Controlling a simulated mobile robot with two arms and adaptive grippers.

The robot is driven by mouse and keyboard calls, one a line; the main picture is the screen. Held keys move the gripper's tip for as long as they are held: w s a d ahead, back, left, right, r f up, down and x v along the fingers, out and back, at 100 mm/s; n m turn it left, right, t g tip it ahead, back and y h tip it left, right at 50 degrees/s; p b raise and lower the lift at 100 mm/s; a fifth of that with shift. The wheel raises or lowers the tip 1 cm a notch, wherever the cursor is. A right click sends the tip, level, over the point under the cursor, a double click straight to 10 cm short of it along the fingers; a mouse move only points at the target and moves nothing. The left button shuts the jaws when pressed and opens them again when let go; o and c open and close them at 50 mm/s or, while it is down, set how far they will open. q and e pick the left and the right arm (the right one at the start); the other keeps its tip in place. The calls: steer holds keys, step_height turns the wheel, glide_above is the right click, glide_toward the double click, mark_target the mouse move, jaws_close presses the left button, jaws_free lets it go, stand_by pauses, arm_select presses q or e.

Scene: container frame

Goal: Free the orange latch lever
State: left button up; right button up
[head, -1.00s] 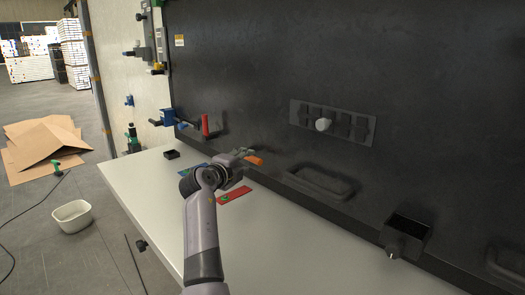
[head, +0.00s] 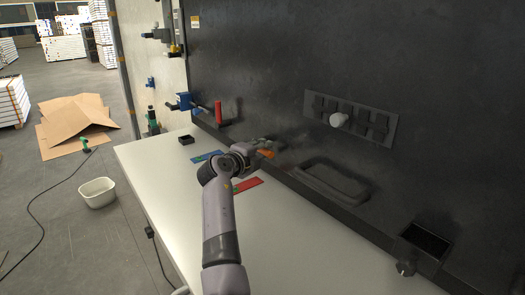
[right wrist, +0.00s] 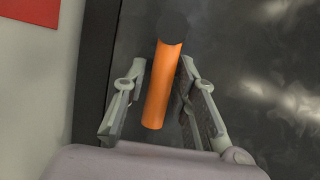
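The orange latch lever (head: 266,153) is on the lower part of the dark wall, just above the white table. Only a short piece of it shows in the head view, beside my right gripper (head: 262,146). In the right wrist view the lever is an orange rod (right wrist: 162,88) with a dark round end. It lies between the two spread fingers of my right gripper (right wrist: 157,78), with a visible gap to the right finger and to the left one. The right gripper is open. My left gripper is not in view.
A red card (head: 248,184) and a blue card (head: 206,157) lie on the white table (head: 290,235). A small black tray (head: 186,140) sits behind them. The table's front is clear.

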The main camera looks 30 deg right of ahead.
steer(key=c, duration=0.5)
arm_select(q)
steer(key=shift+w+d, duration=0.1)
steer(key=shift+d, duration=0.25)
arm_select(e)
jaws_close()
steer(key=shift+f, duration=0.1)
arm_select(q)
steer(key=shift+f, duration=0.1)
arm_select(e)
steer(key=shift+d, duration=0.1)
